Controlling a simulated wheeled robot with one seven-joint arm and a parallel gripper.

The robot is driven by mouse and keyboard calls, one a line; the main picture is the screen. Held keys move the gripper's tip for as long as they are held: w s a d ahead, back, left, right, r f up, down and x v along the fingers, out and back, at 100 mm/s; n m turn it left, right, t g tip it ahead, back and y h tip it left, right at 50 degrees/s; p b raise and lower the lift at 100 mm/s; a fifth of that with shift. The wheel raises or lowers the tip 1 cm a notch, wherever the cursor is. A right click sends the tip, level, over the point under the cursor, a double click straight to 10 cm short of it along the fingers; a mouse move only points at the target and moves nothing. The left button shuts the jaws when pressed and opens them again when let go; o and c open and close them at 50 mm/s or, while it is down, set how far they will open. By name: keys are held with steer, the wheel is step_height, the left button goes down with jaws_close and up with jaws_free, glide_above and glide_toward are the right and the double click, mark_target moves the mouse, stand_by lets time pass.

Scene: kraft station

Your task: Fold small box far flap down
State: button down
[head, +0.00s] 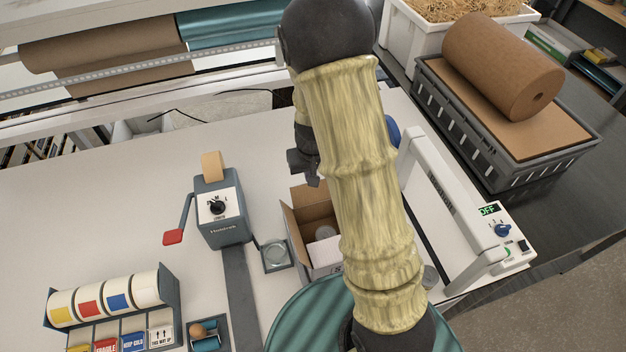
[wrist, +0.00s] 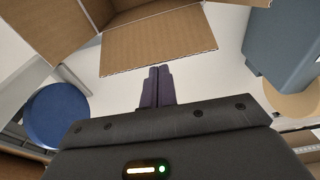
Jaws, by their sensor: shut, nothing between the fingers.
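The small open cardboard box (head: 290,228) stands on the white table, partly hidden by my arm in the head view. A pale round item (head: 325,232) shows inside it. In the wrist view the box (wrist: 85,12) is at the top, and its far flap (wrist: 158,42) spreads outward toward my gripper (wrist: 157,70). The fingers are shut and empty, with their tips at the flap's outer edge in the picture; I cannot tell whether they touch it. In the head view my arm covers the fingertips.
A grey tape dispenser (head: 218,215) with a red-ended lever stands left of the box, beside a small glass dish (head: 275,254). A white sealer (head: 460,200) stands close on the right. A blue round thing (wrist: 58,115) shows left in the wrist view. A label rack (head: 110,300) sits front left.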

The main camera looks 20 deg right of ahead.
steer(key=s+b, duration=0.1)
steer(key=s, duration=0.4)
steer(key=shift+s+d+r+b, duration=0.1)
steer(key=shift+s+r+b, duration=0.05)
steer(key=shift+s+b, duration=0.15)
stand_by(0.4)
steer(key=shift+s+f+b, duration=0.3)
steer(key=shift+s+b, duration=0.2)
steer(key=shift+s, duration=0.25)
steer(key=shift+s+f+b, duration=0.25)
steer(key=shift+s+b, duration=0.2)
steer(key=shift+s, duration=0.25)
steer(key=shift+s+f+b, duration=0.4)
steer(key=shift+f+b, duration=0.35)
